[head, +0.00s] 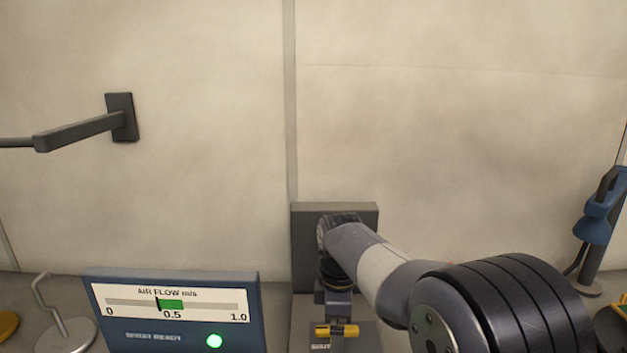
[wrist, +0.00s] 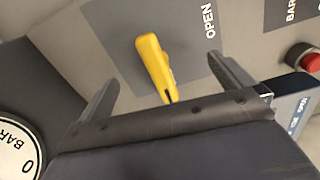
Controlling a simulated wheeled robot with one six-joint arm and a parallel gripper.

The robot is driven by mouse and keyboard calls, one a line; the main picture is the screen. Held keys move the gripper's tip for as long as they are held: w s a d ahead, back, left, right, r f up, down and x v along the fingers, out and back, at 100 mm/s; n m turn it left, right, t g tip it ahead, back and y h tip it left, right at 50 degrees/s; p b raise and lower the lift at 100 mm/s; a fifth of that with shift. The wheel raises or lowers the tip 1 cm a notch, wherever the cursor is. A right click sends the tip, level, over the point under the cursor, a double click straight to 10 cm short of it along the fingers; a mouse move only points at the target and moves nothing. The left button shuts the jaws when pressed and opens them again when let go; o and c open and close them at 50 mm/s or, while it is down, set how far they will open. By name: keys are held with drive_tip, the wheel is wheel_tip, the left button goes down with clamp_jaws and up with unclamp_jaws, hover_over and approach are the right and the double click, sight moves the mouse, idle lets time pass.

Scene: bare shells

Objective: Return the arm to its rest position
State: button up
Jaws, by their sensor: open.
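A blue panel (head: 180,340) stands left of my arm with an air flow scale and a lit green lamp (head: 214,341). A dark wall bracket (head: 85,130) sticks out at upper left. A stand with blue parts (head: 594,230) is at right. A red button (wrist: 311,63) shows in the wrist view.

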drive_tip(key=shift+n, duration=0.3)
drive_tip(key=shift+r, duration=0.85)
